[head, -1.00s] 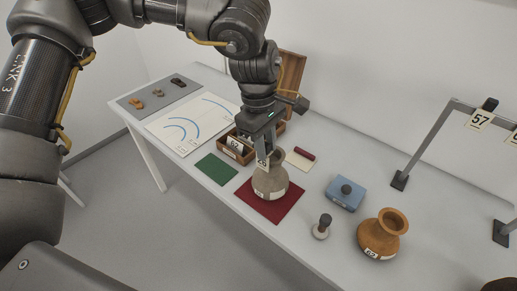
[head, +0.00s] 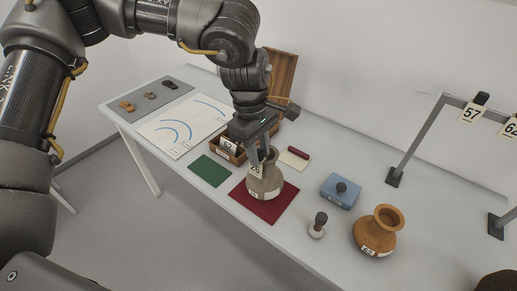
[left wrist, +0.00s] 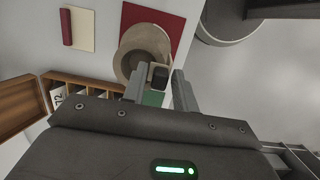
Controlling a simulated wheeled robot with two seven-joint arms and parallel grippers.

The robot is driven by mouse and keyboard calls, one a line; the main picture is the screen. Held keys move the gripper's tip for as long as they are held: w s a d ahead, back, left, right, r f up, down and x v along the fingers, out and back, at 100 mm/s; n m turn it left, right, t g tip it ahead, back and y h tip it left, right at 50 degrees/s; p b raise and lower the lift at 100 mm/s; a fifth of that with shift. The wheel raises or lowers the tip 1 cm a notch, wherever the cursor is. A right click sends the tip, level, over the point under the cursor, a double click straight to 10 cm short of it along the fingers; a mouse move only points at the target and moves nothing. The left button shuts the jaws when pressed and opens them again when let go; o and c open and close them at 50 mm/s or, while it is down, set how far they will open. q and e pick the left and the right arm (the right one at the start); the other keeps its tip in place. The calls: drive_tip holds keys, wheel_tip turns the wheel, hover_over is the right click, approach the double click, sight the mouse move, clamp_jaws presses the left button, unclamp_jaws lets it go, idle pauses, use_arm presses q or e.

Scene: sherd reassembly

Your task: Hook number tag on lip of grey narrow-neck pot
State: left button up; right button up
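The grey narrow-neck pot (head: 266,188) stands upright on a dark red mat. In the left wrist view its round mouth and body (left wrist: 147,42) show from above. My left gripper (head: 262,156) is at the pot's neck, pointing down. It is shut on a white number tag (head: 256,170), which looks to read 26. In the left wrist view the tag's dark grip block (left wrist: 160,76) sits between the fingertips (left wrist: 161,80), beside the pot's rim. The tag hangs against the outside of the neck; I cannot tell whether its hook bears on the lip. My right gripper is not in view.
An orange pot (head: 376,232) with a label, a small stamp-like tool (head: 318,226) and a blue box (head: 341,191) stand right of the red mat (head: 282,207). A wooden tag box (head: 240,152) is behind the gripper. A rack (head: 415,140) with tags stands right. A green mat (head: 210,170) is clear.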

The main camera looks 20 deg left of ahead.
use_arm(q)
drive_tip(key=o, duration=0.4)
